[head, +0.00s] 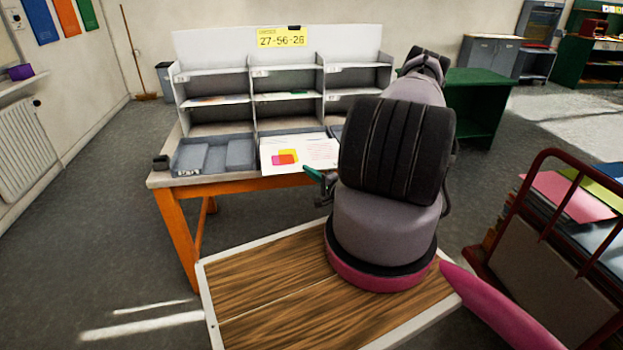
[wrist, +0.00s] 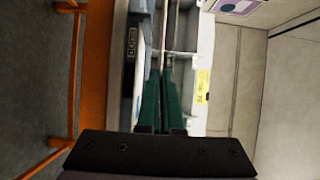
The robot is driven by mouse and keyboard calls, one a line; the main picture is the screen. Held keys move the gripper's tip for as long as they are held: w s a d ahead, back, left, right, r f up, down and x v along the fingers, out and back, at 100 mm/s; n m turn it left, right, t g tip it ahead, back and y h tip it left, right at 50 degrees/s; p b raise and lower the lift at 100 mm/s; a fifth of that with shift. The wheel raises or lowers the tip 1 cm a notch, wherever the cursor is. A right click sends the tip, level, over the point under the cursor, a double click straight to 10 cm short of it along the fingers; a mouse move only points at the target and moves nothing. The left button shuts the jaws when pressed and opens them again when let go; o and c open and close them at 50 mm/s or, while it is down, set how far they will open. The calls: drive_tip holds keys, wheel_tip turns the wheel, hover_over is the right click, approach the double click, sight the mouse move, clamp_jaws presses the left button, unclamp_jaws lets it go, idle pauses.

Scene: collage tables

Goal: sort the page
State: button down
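The page (head: 312,150) is a white sheet with pink, yellow and orange blocks and small text. In the head view it lies flat or slightly tilted before the middle column of the white sorting shelf (head: 225,47). My gripper (head: 322,177) has green fingers, partly hidden behind my arm. They meet the page's lower right edge. In the wrist view the fingers (wrist: 162,80) are close together, with a thin edge between them, and look shut on the page. Whether the page touches the table below cannot be told.
The shelf stands on a table with an orange frame (head: 235,187). Grey trays (head: 178,158) fill its lower left; a yellow label (head: 282,37) reads 27-56-26. A red-railed cart (head: 545,158) with coloured sheets stands at right. A green cabinet (head: 485,80) stands behind. Floor at left is clear.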

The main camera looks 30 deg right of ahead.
sight(302, 150)
drive_tip(key=w+d, duration=0.1)
drive_tip(key=w, duration=0.3)
drive_tip(key=w+d, duration=0.1)
drive_tip(key=w, duration=0.4)
drive_tip(key=w+d, duration=0.2)
drive_tip(key=w, duration=0.3)
drive_tip(key=shift+w, duration=0.2)
drive_tip(key=f, duration=0.3)
drive_tip(key=shift+w+d, duration=0.1)
drive_tip(key=shift+w, duration=0.1)
drive_tip(key=shift+f, duration=0.65)
drive_tip(key=c, duration=1)
unclamp_jaws()
drive_tip(key=v, duration=1.1)
